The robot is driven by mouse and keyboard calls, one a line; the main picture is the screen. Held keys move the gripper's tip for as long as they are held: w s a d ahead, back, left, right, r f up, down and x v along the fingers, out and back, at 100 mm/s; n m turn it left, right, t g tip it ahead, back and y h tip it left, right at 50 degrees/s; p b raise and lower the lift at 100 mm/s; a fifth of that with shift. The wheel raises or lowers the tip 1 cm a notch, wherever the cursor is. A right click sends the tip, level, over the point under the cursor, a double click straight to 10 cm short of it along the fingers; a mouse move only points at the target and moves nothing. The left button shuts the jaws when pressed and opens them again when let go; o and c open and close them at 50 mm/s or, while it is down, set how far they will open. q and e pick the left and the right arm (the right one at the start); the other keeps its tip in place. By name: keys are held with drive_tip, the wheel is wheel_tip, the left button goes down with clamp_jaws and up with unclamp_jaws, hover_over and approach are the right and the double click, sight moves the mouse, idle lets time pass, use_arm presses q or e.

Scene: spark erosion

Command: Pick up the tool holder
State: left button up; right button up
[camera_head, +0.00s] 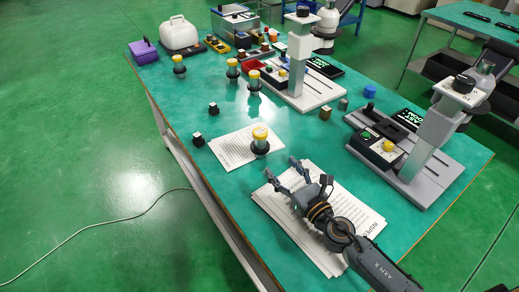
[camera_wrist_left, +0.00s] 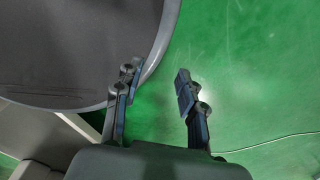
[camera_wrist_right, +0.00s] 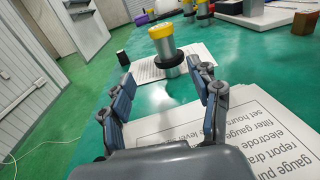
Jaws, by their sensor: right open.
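A tool holder (camera_head: 260,146), a metal cylinder with a yellow top and a dark ring, stands upright on a printed sheet near the front edge of the table. In the right wrist view the tool holder (camera_wrist_right: 167,45) stands ahead, beyond the fingertips. My right gripper (camera_head: 281,168) is open and empty, just short of the holder and apart from it; it also shows in the right wrist view (camera_wrist_right: 162,72). Similar yellow-topped holders (camera_head: 254,82) stand farther back. My left gripper (camera_wrist_left: 157,78) is open and empty over the green floor, outside the head view.
A stack of papers (camera_head: 275,205) lies under my right gripper. Small dark blocks (camera_head: 198,139) stand left of the holder. Two grey column devices (camera_head: 425,160) (camera_head: 295,85) stand right and behind. A white canister (camera_head: 179,34) and purple box (camera_head: 143,52) are at the far end.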

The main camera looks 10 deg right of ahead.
sight(263, 143)
drive_tip(key=p+x, duration=0.1)
drive_tip(key=x, duration=0.7)
drive_tip(key=shift+w+f, duration=0.1)
drive_tip(key=shift+w, duration=0.15)
drive_tip(key=shift+d+f+b+x, duration=0.15)
drive_tip(key=shift+b+x, duration=0.1)
drive_tip(key=shift+x, duration=1.1)
drive_tip(key=shift+d+f+b+x, duration=0.1)
drive_tip(key=shift+b+x, duration=0.1)
drive_tip(key=shift+x, duration=1.15)
drive_tip(key=shift+w+r, duration=0.1)
drive_tip(key=shift+r, duration=0.05)
clamp_jaws()
